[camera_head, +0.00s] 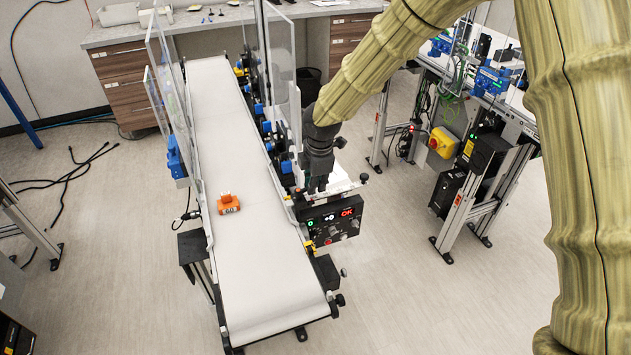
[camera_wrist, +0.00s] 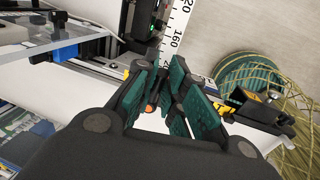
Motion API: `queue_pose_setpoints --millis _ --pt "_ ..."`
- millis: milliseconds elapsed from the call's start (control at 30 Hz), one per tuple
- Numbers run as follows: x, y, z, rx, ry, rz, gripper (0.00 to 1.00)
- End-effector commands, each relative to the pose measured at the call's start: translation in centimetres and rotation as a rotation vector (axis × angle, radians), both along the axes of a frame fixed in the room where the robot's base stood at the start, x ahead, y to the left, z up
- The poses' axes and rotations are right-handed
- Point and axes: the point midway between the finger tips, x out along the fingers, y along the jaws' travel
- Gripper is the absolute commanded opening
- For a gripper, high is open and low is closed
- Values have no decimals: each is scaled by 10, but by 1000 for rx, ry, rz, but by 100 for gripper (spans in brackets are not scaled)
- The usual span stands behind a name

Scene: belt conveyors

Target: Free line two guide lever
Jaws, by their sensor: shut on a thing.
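My gripper (camera_head: 318,187) is at the right edge of the white-belted conveyor (camera_head: 262,270), just above the black control box (camera_head: 333,226). In the wrist view, its green-padded fingers (camera_wrist: 160,72) are close together at the tips. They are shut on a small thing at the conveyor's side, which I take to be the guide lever. The fingers hide most of it, and only a small orange bit (camera_wrist: 150,107) shows between them. I cannot tell the lever's angle.
An orange part (camera_head: 229,204) lies on the belt. Clear panels (camera_head: 160,75) stand along the conveyor's far section. A printed scale (camera_wrist: 177,30) runs beyond the fingers in the wrist view. Another conveyor stand (camera_head: 480,170) is to the right, with open floor between.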

Motion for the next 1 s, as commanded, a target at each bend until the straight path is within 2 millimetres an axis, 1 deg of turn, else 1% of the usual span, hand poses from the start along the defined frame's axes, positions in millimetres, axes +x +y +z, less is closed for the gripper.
queue_pose_setpoints --millis 33,333,867,900,967,1000 --pt "4 -1 4 2 -3 22 0" --pt "9 0 3 0 -4 133 0" --pt "11 1 3 0 -6 158 0" --pt "11 1 3 0 -6 158 16" --pt "11 1 3 0 -6 158 27" --pt "11 2 3 0 -5 158 34"
